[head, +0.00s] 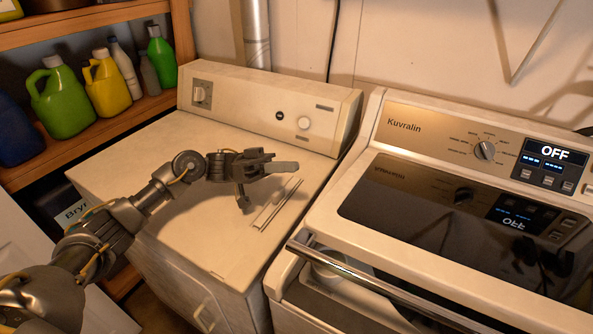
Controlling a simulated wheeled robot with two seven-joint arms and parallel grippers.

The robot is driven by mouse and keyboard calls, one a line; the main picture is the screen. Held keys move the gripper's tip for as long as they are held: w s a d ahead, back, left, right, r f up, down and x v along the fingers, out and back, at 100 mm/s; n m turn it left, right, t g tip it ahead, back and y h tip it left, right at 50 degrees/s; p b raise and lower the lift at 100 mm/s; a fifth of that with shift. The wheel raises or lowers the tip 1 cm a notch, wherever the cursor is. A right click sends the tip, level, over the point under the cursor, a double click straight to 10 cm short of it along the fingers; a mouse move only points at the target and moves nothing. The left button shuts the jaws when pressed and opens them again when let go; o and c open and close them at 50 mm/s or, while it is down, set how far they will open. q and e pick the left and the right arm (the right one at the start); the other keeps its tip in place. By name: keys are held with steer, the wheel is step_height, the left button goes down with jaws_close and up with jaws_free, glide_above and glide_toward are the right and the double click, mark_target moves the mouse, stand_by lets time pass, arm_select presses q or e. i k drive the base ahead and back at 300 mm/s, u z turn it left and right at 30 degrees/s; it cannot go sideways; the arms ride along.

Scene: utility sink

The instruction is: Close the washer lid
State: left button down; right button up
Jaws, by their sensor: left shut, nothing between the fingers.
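The washer (550,194) stands at the right, with a gold control panel marked Kuvralin and a display reading OFF. Its lid (415,215) has a dark glass top that reflects the panel. The lid looks tilted up and partly open; a gap under its front edge shows a pale interior. A metal bar handle (375,287) runs along that front edge and is cut off by the bottom of the view. My left gripper (288,166) is shut and empty above the neighbouring white machine, left of the lid and apart from it. My right gripper is not in view.
The white machine (150,185) at left has a raised back panel (270,108) and a slim metal-edged fitting (276,205) on top. A wooden shelf (155,105) at far left holds several bottles, including a green jug (62,100) and a yellow jug (106,88).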

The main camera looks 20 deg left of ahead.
mark_target(524, 262)
steer(key=k, duration=1)
